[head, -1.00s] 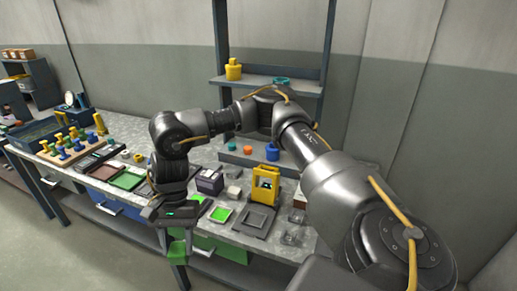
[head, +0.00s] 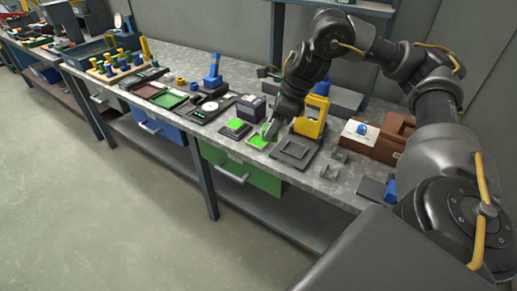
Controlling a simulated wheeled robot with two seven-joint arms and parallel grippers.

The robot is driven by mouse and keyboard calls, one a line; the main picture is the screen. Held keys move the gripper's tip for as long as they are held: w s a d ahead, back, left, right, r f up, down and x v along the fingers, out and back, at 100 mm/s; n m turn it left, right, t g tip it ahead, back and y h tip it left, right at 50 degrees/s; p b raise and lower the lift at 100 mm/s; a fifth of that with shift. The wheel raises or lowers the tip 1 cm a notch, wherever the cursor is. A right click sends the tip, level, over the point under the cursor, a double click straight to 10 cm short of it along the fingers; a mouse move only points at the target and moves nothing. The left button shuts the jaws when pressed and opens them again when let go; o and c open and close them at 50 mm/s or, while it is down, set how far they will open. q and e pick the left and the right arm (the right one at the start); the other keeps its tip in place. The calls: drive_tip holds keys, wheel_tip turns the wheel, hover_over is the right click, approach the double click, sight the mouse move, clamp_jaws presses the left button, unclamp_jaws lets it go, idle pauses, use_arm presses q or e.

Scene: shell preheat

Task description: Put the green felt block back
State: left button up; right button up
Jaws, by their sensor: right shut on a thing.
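My right gripper (head: 274,124) points down over the bench, shut on the green felt block (head: 269,131). The block is small in view and partly hidden by the fingers. It is at the right edge of a bright green square (head: 257,142) on the bench; I cannot tell whether it touches the surface. A second bright green square in a dark frame (head: 236,126) lies just to the left. My left gripper is out of view.
A dark square tray (head: 297,150) and a yellow stand (head: 313,113) are close on the right. A dark box (head: 251,107) stands behind the green squares. Farther right are a brown case (head: 391,137) and small grey blocks. A green drawer (head: 240,170) is below.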

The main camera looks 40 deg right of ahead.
drive_tip(key=shift+d, duration=0.15)
drive_tip(key=shift+w+d, duration=0.1)
drive_tip(key=w+d+f, duration=0.1)
drive_tip(key=w+f, duration=0.2)
drive_tip(key=w, duration=0.1)
drive_tip(key=w+d+f, duration=0.2)
drive_tip(key=w+f, duration=0.1)
drive_tip(key=w+d+f, duration=0.2)
drive_tip(key=w+f, duration=0.1)
drive_tip(key=w, duration=0.1)
drive_tip(key=shift+w+d+b, duration=0.2)
drive_tip(key=shift+w+b, duration=0.15)
drive_tip(key=shift+w+f, duration=0.15)
drive_tip(key=shift+f, duration=0.05)
drive_tip(key=shift+w+f, duration=0.1)
drive_tip(key=shift+f, duration=0.05)
wheel_tip(320, 180, down, 3)
drive_tip(key=shift+w+d+p, duration=0.1)
drive_tip(key=shift+d+p, duration=0.05)
drive_tip(key=shift+p, duration=0.2)
drive_tip(key=shift+f, duration=0.2)
